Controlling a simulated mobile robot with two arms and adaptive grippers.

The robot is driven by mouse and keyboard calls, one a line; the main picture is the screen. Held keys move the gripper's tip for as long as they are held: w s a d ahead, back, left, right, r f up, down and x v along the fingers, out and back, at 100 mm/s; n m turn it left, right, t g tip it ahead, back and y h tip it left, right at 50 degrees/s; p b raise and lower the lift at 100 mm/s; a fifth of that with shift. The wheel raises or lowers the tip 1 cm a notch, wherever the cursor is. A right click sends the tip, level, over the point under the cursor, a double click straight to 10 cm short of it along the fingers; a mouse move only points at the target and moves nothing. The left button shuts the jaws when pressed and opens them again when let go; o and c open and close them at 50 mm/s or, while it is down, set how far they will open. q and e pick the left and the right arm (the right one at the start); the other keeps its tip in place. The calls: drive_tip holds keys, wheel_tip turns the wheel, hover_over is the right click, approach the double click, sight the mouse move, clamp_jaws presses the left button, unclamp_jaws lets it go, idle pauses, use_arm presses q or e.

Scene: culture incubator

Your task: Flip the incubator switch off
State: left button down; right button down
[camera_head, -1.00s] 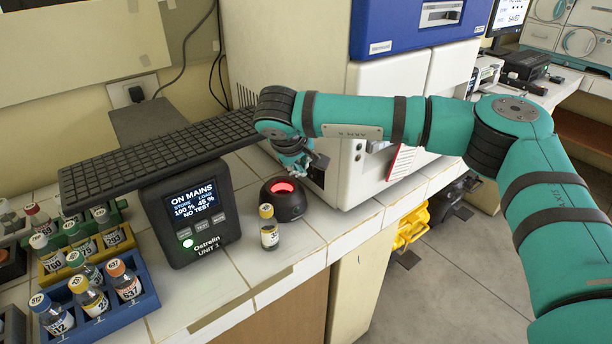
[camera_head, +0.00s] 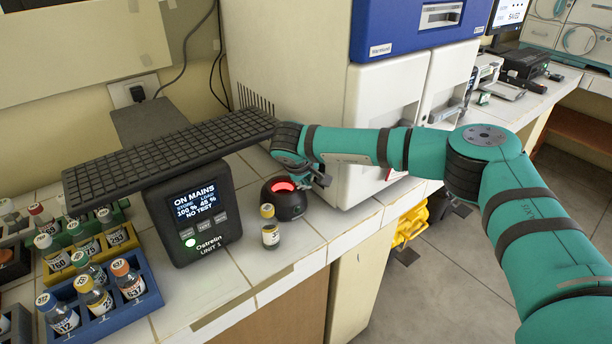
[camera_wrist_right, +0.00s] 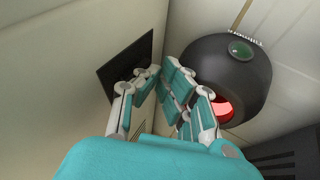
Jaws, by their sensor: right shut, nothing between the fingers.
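The large cream cabinet (camera_head: 285,55) with white doors and a blue upper front, seemingly the incubator, stands behind my right arm. My right gripper (camera_head: 322,179) is shut and empty, low beside the cabinet, above and behind a round black device with a red glow (camera_head: 285,203). In the right wrist view, the fingers (camera_wrist_right: 161,72) are close to a dark rectangular plate (camera_wrist_right: 112,74) on a pale wall. The fingers hide part of this plate. I cannot make out the switch itself or tell whether the fingers touch the plate. My left gripper is out of view.
A small capped vial (camera_head: 270,232) stands in front of the black device. To the left are a black power unit reading "ON MAINS" (camera_head: 196,222), a keyboard (camera_head: 165,155) and vial racks (camera_head: 150,303). The counter's front edge (camera_head: 290,285) is close.

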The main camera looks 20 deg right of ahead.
drive_tip(key=shift+w+d+f+b, duration=0.1)
drive_tip(key=shift+d+f+b, duration=0.15)
drive_tip(key=shift+d+b, duration=0.05)
drive_tip(key=shift+f+h+b, duration=0.2)
drive_tip(key=shift+h+b, duration=0.4)
drive_tip(key=shift+r, duration=0.1)
drive_tip(key=shift+d+r+p, duration=0.1)
drive_tip(key=shift+p, duration=0.2)
drive_tip(key=shift+r+p, duration=0.5)
drive_tip(key=shift+r, duration=0.25)
